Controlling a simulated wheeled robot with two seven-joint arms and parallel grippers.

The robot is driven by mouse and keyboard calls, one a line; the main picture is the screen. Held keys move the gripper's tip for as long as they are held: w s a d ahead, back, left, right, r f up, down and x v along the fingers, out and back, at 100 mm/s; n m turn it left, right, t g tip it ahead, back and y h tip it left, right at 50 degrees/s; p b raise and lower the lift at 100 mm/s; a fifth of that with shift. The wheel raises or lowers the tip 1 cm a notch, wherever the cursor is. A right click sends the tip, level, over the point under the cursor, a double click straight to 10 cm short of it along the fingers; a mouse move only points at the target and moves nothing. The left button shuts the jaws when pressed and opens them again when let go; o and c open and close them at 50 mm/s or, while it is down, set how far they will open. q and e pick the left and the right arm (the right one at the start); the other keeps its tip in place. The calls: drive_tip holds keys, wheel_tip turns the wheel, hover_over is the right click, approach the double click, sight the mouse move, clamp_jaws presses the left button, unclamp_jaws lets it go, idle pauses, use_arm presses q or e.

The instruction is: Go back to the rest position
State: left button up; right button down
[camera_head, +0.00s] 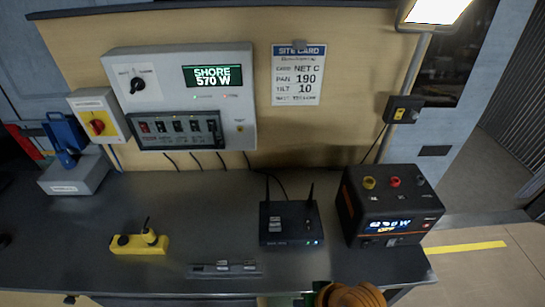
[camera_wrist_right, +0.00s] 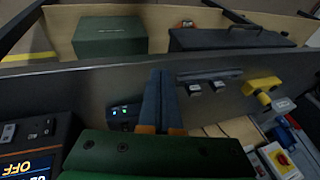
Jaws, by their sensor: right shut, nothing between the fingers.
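My right gripper (camera_wrist_right: 168,78) shows in the right wrist view with its two dark fingers pressed together and nothing between them. Its fingers point toward the front edge of the dark worktop (camera_wrist_right: 60,95). In the head view only an orange and green part of my right arm shows at the bottom edge, right of the middle, low in front of the bench. My left gripper is not in the head view.
On the bench (camera_head: 150,215) stand a black router (camera_head: 290,222), a black power unit (camera_head: 388,210) reading OFF, a yellow block (camera_head: 140,243) and a grey box (camera_head: 75,176). A control panel (camera_head: 180,97) hangs behind. A green box (camera_wrist_right: 110,36) shows in the wrist view.

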drive_tip(key=s+d+n+h, duration=0.25)
drive_tip(key=s+d, duration=0.35)
drive_tip(key=d, duration=0.4)
wheel_tip(320, 180, down, 17)
drive_tip(key=b, duration=0.2)
drive_tip(key=s+d+f+g+h+b, duration=0.1)
drive_tip(key=s+d+f+g, duration=0.1)
drive_tip(key=s+f, duration=1.1)
drive_tip(key=shift+s+d+f+b, duration=0.15)
drive_tip(key=shift+s+f+b, duration=0.25)
drive_tip(key=shift+f, duration=0.1)
